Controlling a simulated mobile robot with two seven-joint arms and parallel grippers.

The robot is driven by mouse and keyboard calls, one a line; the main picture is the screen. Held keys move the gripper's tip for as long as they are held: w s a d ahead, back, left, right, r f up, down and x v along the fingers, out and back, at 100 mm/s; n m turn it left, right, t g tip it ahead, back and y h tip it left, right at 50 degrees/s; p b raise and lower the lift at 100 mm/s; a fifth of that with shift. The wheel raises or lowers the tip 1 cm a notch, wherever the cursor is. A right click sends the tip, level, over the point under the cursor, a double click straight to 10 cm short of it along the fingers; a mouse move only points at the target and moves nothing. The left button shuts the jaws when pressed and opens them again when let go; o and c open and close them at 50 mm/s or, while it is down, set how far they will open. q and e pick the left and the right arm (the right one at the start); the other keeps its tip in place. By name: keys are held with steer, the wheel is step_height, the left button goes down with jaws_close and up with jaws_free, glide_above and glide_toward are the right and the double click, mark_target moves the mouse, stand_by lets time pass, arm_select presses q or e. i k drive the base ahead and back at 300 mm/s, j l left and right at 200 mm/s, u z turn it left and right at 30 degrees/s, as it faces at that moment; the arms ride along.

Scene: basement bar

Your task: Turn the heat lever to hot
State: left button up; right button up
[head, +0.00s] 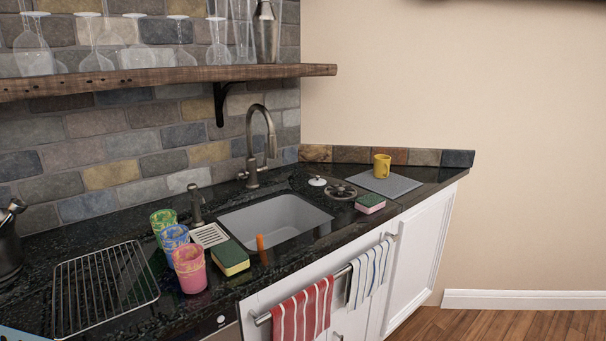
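A dark metal faucet (254,150) with a tall curved neck stands behind the sink (275,220). A small stub shows at the left of its base and may be the heat lever, but it is too small to tell which way it is turned. A shorter dark metal fixture (196,204) stands to the left of the sink; I cannot tell whether it is a dispenser or a tap. Neither of my grippers is in view.
Three coloured cups (190,268), a green-and-yellow sponge (230,257) and a wire rack (105,285) stand left of the sink. A yellow mug (382,166) sits on a grey mat (403,186) at right. A wooden shelf (170,77) with glasses hangs above.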

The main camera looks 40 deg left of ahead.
mark_target(240, 175)
steer(key=i+l+z, duration=0.2)
steer(key=i+z, duration=0.15)
steer(key=i, duration=0.2)
steer(key=i+z, duration=0.3)
steer(key=i, duration=0.25)
steer(key=i+l+u, duration=0.1)
steer(key=i+u, duration=0.3)
steer(key=i+l+u, duration=0.4)
steer(key=i, duration=0.2)
steer(key=i+l+u, duration=0.15)
steer(key=u, duration=0.35)
steer(key=i+l+u, duration=0.25)
steer(key=u, duration=0.25)
steer(key=i+l+u, duration=0.15)
steer(key=l+u, duration=0.2)
steer(key=u, duration=0.15)
steer(key=i+l+u, duration=0.1)
steer(key=l+u, duration=0.65)
steer(key=l, duration=0.2)
